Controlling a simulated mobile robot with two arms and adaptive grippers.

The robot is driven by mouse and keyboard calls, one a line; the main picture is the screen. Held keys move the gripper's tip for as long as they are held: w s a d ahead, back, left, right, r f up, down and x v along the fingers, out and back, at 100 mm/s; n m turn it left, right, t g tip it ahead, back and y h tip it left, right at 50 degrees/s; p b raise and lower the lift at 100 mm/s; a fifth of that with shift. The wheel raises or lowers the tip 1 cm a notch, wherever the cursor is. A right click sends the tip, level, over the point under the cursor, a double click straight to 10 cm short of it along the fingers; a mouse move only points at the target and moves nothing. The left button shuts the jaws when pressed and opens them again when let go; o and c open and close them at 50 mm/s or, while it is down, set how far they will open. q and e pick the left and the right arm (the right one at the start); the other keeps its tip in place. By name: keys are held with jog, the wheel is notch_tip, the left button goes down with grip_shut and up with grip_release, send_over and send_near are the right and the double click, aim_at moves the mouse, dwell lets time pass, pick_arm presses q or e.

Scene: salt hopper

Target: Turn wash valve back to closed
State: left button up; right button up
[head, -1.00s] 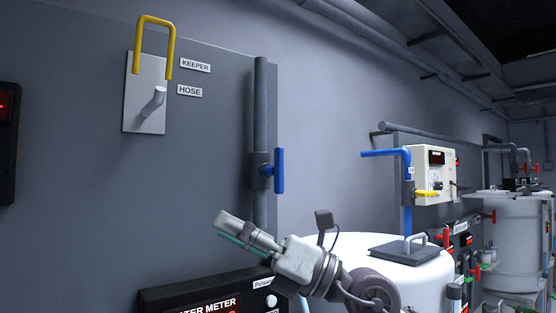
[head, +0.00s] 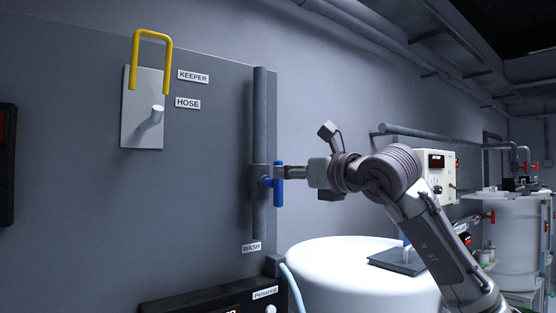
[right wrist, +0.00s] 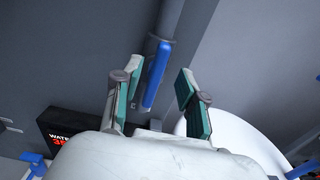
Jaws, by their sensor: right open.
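The wash valve is a blue bar handle (head: 278,186) on a vertical grey pipe (head: 260,110), above a WASH label (head: 251,247). The handle stands upright, in line with the pipe. My right gripper (head: 284,172) reaches in from the right with its tip at the handle. In the right wrist view the right gripper (right wrist: 155,82) is open. The blue handle (right wrist: 156,76) shows between its two fingers, closer to the left finger. I cannot tell whether a finger touches it. My left gripper is not in view.
A grey panel (head: 60,200) holds a yellow keeper (head: 153,38) and a hose peg (head: 157,113). A black meter box (head: 225,303) sits low at the panel. A white tank (head: 330,270) stands below my right arm.

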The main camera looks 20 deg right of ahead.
aim_at(278, 207)
jog(key=p+x, duration=0.2)
jog(key=x, duration=0.2)
jog(key=shift+r, duration=0.15)
jog(key=shift+w+a, duration=0.2)
jog(key=shift+w, duration=0.3)
jog(key=shift+s, duration=0.1)
grip_shut()
